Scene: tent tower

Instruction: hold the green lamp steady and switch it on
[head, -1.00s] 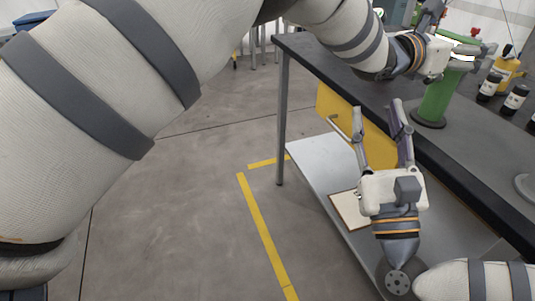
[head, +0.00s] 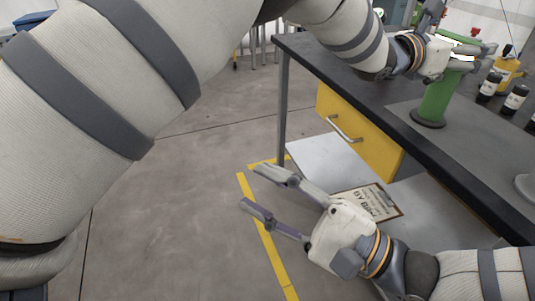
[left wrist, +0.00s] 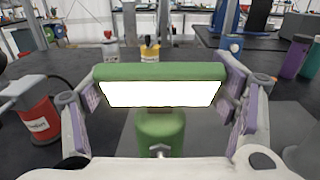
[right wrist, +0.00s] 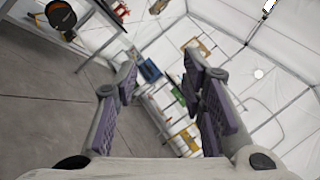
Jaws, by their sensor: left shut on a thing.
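The green lamp (head: 437,100) stands upright on the dark workbench. Its cylindrical green body and round base show in the head view. In the left wrist view, the lamp's green head (left wrist: 160,72) has a bright white panel facing me. My left gripper (head: 462,47) is shut on the lamp's head, with a finger at each side of it in the left wrist view. My right gripper (head: 260,190) is open and empty, pointing left over the floor, well apart from the lamp. In the right wrist view nothing is between its fingers (right wrist: 160,70).
The workbench (head: 350,85) has a yellow drawer (head: 360,130) with a handle, and a lower shelf with a clipboard (head: 368,203). Dark bottles (head: 489,86) and a yellow container (head: 508,70) stand right of the lamp. The floor (head: 180,200) left of the bench is clear.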

